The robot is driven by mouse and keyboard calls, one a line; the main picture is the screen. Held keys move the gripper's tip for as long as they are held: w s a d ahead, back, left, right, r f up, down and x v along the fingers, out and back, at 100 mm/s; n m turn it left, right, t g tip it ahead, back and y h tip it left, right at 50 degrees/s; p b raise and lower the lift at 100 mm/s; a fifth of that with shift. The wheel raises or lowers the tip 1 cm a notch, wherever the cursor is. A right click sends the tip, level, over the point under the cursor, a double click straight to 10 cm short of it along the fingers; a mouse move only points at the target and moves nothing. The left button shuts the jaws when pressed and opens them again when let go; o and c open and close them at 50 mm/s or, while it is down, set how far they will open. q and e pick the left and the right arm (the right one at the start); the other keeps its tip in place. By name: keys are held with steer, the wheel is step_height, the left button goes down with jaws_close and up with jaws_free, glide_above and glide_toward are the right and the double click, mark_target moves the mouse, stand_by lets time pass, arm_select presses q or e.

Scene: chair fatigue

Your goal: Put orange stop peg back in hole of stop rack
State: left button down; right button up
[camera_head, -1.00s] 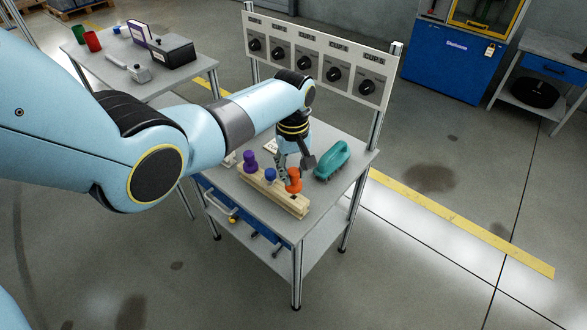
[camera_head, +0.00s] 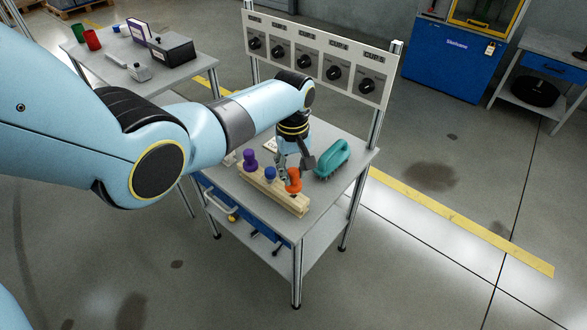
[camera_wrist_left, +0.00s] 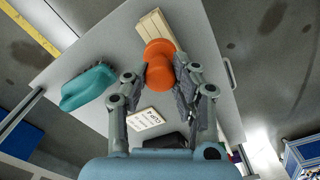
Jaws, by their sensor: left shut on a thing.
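The orange stop peg (camera_head: 294,181) is between the fingers of my left gripper (camera_head: 287,172), at the right part of the wooden stop rack (camera_head: 272,194). In the left wrist view, my left gripper (camera_wrist_left: 160,85) is shut on the orange peg (camera_wrist_left: 160,62), with the end of the rack (camera_wrist_left: 153,24) just beyond it. I cannot tell whether the peg's lower end is in a hole. A purple peg (camera_head: 250,160) and a blue peg (camera_head: 270,174) stand in the rack to the left. My right gripper is not in view.
A teal brush (camera_head: 333,160) lies on the cart table right of the rack; it also shows in the left wrist view (camera_wrist_left: 87,87). A white printed card (camera_wrist_left: 146,119) lies on the tabletop. A panel with several dials (camera_head: 305,62) rises behind. The table's right front is clear.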

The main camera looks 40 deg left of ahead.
mark_target(294, 180)
arm_select(q)
steer(key=shift+f+b, duration=0.55)
steer(key=shift+f, duration=0.25)
steer(key=shift+f+b, duration=0.8)
steer(key=shift+f, duration=0.2)
steer(key=c, duration=1)
jaws_free()
steer(key=shift+r, duration=0.1)
step_height(294, 180, up, 12)
steer(key=shift+f, duration=0.1)
